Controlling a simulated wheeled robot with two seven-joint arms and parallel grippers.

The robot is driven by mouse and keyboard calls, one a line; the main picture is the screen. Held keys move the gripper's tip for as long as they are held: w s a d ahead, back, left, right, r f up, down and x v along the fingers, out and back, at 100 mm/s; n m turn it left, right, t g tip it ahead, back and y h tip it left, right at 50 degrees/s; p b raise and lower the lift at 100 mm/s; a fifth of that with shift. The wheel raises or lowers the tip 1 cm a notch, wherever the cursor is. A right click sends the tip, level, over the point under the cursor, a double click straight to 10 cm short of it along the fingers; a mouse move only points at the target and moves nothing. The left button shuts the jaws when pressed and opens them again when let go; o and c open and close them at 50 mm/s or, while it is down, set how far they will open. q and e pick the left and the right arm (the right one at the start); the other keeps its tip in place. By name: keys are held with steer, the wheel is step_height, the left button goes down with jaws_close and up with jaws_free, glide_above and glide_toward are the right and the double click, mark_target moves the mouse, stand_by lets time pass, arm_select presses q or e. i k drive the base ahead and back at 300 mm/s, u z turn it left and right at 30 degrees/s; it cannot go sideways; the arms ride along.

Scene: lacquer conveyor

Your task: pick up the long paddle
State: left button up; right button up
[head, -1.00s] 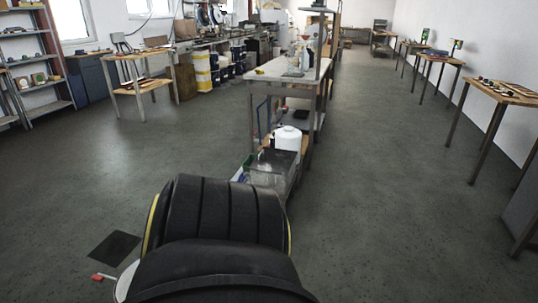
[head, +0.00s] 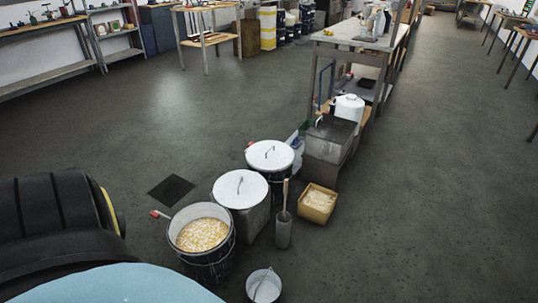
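In the head view, a long pale wooden handle (head: 285,197) stands upright in a narrow grey cylinder (head: 283,232) on the floor; it looks like the long paddle. Its lower end is hidden inside the cylinder. The cylinder stands just right of the lidded buckets and the open bucket. Neither of my grippers is in the picture. A large dark rounded part with a yellow rim, at the lower left, appears to be mine.
An open bucket of pale pieces (head: 202,235) and two white-lidded buckets (head: 241,189) (head: 270,155) stand left of the paddle. A wooden box (head: 317,203) is right of it, a small white pail (head: 264,285) in front. The floor at right is clear.

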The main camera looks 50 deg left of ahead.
mark_target(286, 180)
steer(key=i, duration=3.3)
steer(key=z, duration=2.75)
